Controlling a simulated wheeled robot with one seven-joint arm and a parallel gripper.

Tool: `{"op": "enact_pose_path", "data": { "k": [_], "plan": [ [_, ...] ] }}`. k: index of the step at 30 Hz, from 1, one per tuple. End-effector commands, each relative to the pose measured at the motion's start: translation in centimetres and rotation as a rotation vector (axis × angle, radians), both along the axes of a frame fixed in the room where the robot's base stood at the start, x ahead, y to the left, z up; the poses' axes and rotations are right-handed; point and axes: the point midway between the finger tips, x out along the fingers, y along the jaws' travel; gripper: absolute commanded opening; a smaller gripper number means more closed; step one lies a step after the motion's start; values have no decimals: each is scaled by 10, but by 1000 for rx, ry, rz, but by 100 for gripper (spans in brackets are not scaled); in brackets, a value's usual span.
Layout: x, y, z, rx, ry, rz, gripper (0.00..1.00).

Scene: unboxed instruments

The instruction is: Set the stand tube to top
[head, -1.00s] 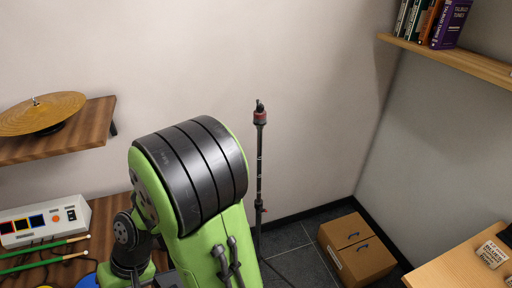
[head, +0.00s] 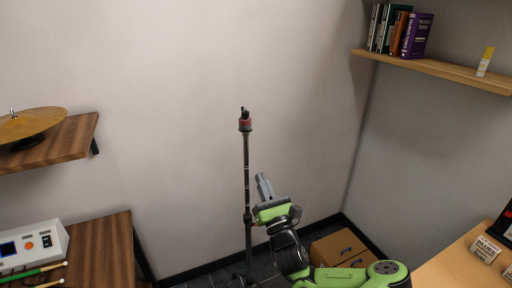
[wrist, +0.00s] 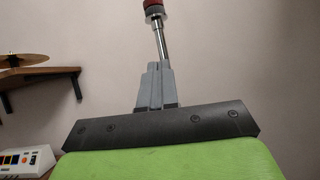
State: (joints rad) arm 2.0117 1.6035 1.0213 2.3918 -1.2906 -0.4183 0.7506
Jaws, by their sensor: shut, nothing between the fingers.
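The stand tube (head: 246,170) is a thin dark upright pole with a red-banded head (head: 245,123) at its top and a dark collar (head: 248,218) lower down. In the wrist view the upper tube (wrist: 161,42) shows as a shiny rod below the red head (wrist: 153,6). My gripper (head: 262,178) is just right of the tube, between the collar and the head, pointing up. It also shows in the wrist view (wrist: 156,68), fingers together and empty. The fingers overlap the tube in that view; I cannot tell whether they touch it. The stand's foot is mostly cut off.
A cardboard box (head: 328,246) sits on the floor behind my arm. A wooden desk with a control box (head: 30,248) and a cymbal (head: 32,122) on a shelf are at left. A bookshelf (head: 440,68) and table (head: 470,262) are at right.

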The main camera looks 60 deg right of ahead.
Motion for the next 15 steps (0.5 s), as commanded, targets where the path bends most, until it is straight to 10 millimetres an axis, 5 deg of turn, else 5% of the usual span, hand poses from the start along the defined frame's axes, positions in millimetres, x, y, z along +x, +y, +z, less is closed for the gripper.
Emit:
{"op": "enact_pose_path", "data": {
  "k": [10, 15],
  "plan": [
    [58, -34, 40, -10, 3, 1, 0],
    [65, -40, 68, -8, 2, 1, 0]
  ]
}}
